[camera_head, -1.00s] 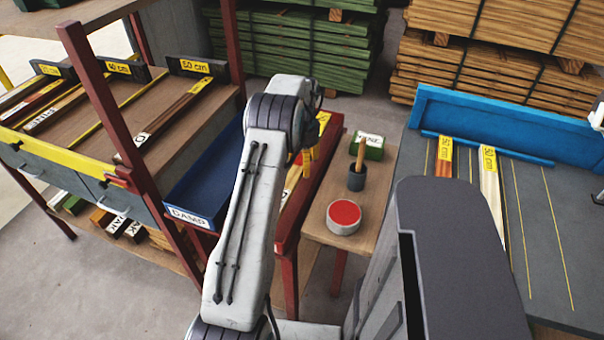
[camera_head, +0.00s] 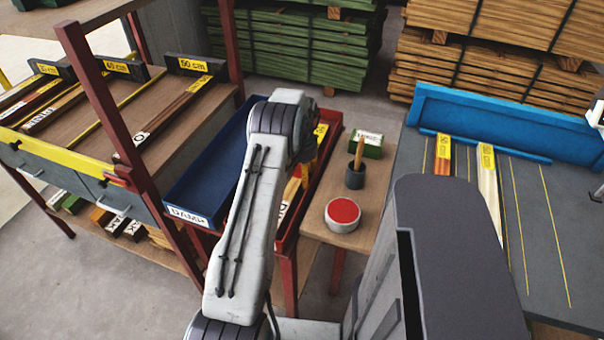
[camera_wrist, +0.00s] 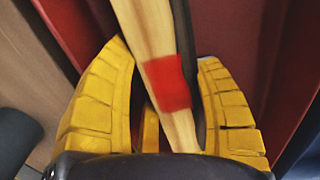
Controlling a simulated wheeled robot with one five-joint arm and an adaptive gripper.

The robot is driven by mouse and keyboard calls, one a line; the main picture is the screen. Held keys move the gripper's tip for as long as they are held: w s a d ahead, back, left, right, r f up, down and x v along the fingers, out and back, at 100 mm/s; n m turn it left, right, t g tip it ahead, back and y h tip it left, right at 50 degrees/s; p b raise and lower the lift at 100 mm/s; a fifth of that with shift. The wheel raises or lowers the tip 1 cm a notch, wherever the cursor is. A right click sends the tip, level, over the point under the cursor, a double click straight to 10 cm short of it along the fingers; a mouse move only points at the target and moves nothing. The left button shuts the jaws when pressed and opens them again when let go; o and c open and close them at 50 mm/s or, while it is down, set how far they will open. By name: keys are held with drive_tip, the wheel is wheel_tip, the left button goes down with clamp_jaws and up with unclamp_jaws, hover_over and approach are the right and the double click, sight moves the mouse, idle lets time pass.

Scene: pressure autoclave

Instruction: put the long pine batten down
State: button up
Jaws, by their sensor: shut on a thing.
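The long pine batten (camera_wrist: 148,35) is pale wood with a red band, and it runs between my yellow fingers in the wrist view. My gripper (camera_wrist: 163,62) is shut on it near the band. Red walls of the red tray (camera_head: 331,155) lie behind the batten in that view. In the head view my gripper (camera_head: 297,185) is over the red tray, partly hidden by my arm. A yellow label shows by the tray's far end. I cannot tell whether the batten touches the tray floor.
A blue tray labelled DAMP (camera_head: 235,145) stands left of the red one. A side table to the right holds a red-topped tin (camera_head: 342,213), a dark cup (camera_head: 355,176) and a green box (camera_head: 367,145). A rack (camera_head: 165,115) and a blue-backed bench (camera_head: 535,215) hold battens.

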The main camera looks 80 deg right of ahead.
drive_tip(key=shift+f, duration=0.15)
drive_tip(key=o, duration=1)
drive_tip(key=shift+c, duration=0.2)
wheel_tip(320, 180, up, 12)
drive_tip(key=shift+r, duration=0.2)
